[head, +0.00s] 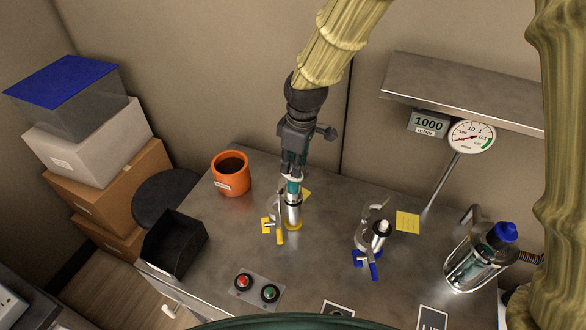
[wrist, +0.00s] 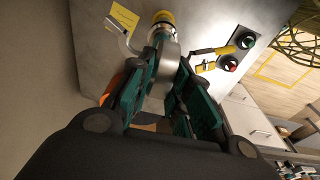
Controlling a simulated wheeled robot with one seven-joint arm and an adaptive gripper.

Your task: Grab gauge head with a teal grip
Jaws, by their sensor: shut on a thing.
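The gauge head (head: 293,206) is an upright silver cylinder with a teal band near its top, standing on a yellow-ringed port at the middle of the metal bench. My gripper (head: 293,176) comes down on it from above and is shut around its upper part. In the wrist view, my gripper's fingers (wrist: 168,85) close on both sides of the silver gauge head (wrist: 169,55), with the yellow ring beyond it. The fingers hide most of the teal grip. An open-looking clamp with yellow handles (head: 272,224) sits beside its base.
A second silver head (head: 380,230) with a blue-handled clamp stands to the right. An orange pot (head: 231,173) and a black bin (head: 174,243) are at left. A glass vessel (head: 478,265) stands at right, below a wall shelf (head: 455,90). A button box (head: 257,289) lies in front.

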